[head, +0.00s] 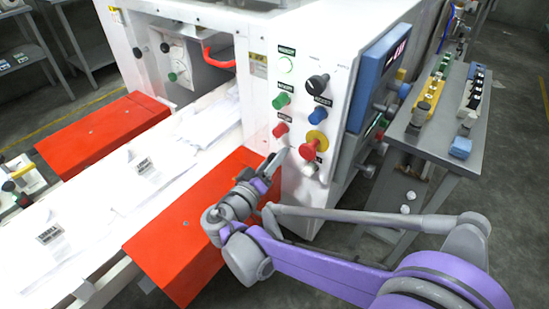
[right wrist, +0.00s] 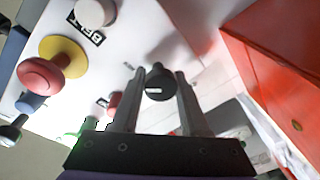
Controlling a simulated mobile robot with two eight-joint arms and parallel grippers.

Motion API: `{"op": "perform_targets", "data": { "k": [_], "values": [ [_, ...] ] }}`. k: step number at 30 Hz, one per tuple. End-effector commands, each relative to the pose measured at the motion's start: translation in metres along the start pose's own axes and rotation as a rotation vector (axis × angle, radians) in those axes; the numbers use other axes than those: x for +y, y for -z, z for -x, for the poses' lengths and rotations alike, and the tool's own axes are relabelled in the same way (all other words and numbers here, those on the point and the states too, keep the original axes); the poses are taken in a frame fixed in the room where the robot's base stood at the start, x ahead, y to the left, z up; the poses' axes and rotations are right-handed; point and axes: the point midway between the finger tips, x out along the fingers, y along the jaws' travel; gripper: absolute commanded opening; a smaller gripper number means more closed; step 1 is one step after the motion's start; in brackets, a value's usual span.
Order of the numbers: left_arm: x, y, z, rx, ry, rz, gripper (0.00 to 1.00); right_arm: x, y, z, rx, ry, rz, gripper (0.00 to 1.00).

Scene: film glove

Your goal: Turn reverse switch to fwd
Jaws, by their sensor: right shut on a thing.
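The reverse switch is a black knob (right wrist: 160,82) with a short white mark, seen between the fingertips in the right wrist view. The mark lies about level in that view. My right gripper (right wrist: 158,88) is shut on this knob, with one finger on each side. In the head view my right gripper (head: 274,162) is at the lower left of the white control panel (head: 297,115), below the red button (head: 280,130), and hides the switch. The switch's own label cannot be read. My left gripper is not in view.
A red emergency stop (head: 309,149) on a yellow ring and a grey knob (head: 309,170) sit right of my gripper. A blue button (head: 318,116), a black knob (head: 318,82) and a green button (head: 281,100) are above. A red cover (head: 185,235) lies close on the left.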

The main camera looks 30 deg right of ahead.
Motion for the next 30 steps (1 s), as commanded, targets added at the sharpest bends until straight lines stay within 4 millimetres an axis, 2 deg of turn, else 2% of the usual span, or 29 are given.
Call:
{"op": "perform_targets", "data": {
  "k": [1, 3, 17, 30],
  "values": [
    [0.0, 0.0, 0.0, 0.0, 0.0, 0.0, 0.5, 0.0, 0.0, 0.0, 0.0, 0.0, 0.0, 0.13],
    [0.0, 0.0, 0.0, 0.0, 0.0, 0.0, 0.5, 0.0, 0.0, 0.0, 0.0, 0.0, 0.0, 0.0],
    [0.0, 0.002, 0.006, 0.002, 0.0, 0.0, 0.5, 0.001, 0.0, 0.0, -0.008, 0.007, 0.076, 0.0],
    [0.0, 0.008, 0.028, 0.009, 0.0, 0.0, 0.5, 0.001, 0.001, 0.0, -0.038, 0.037, 0.437, 0.0]
  ]
}}
